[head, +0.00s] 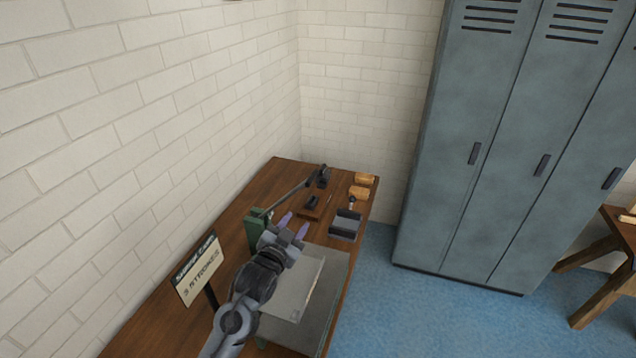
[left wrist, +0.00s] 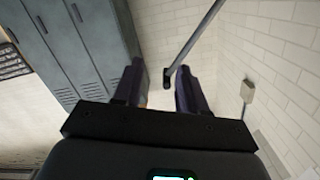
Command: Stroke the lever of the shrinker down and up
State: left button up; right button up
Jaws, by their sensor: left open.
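The shrinker (head: 257,226) is a small green machine on the wooden bench, partly hidden by my left gripper. Its lever (head: 289,195) is a thin grey bar that slants up and away to the right. In the left wrist view a grey bar (left wrist: 196,38), apparently the lever, comes in from the top and its dark end shows between the fingers, close to the right finger. My left gripper (head: 293,226) is open, with purple fingers, beside the shrinker. In the left wrist view the gripper (left wrist: 158,85) holds nothing. My right gripper is not in view.
A sign (head: 198,270) reading "3 STROKES" stands on the bench (head: 235,212) at left. A pale sheet (head: 300,290) lies right of my arm. A grey block (head: 345,225), dark tools and wooden blocks (head: 359,192) occupy the far end. Lockers (head: 480,150) stand beyond; the brick wall is close at left.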

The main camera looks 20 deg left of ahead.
pick_arm(q)
jog(key=t, duration=0.1)
send_near(316, 171)
jog(key=s, duration=0.3)
jog(key=w, duration=1)
jog(key=shift+w+f, duration=0.15)
jog(key=shift+f, duration=0.25)
grip_shut()
